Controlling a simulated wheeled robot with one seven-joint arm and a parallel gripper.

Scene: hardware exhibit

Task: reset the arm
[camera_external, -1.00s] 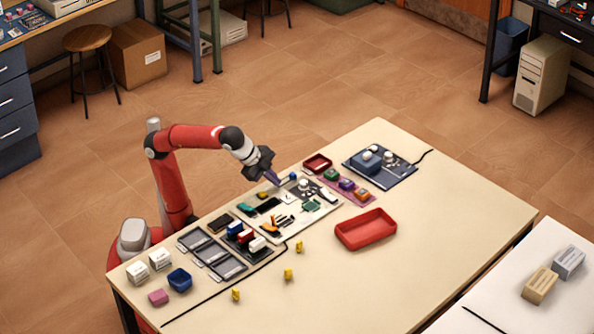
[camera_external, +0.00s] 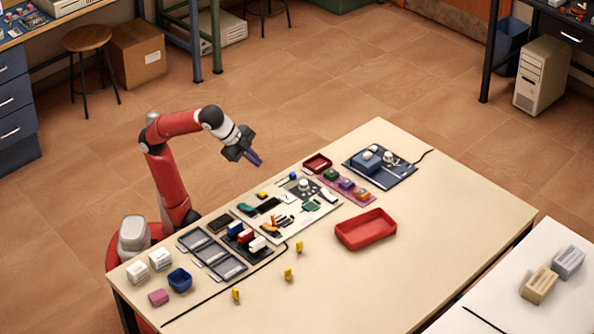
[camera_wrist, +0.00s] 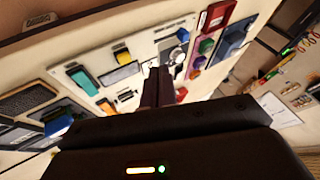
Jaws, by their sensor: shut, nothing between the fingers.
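My red arm (camera_external: 170,160) stands at the left edge of the table. My gripper (camera_external: 256,160) is raised above the table's left edge, clear of everything. Its fingers are shut and empty, pointing down and to the right. In the wrist view the closed fingers (camera_wrist: 158,86) show in front of the white board with parts (camera_wrist: 125,72). The same board (camera_external: 318,217) lies on the table below and to the right of my gripper in the external view.
The table (camera_external: 420,235) holds a red tray (camera_external: 366,240), a dark mat (camera_external: 402,176) with a blue-grey box, grey-framed trays (camera_external: 222,264), a blue bin (camera_external: 179,280) and several yellow pieces (camera_external: 289,274). A white table (camera_external: 503,300) stands at the lower right. The table's right part is bare.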

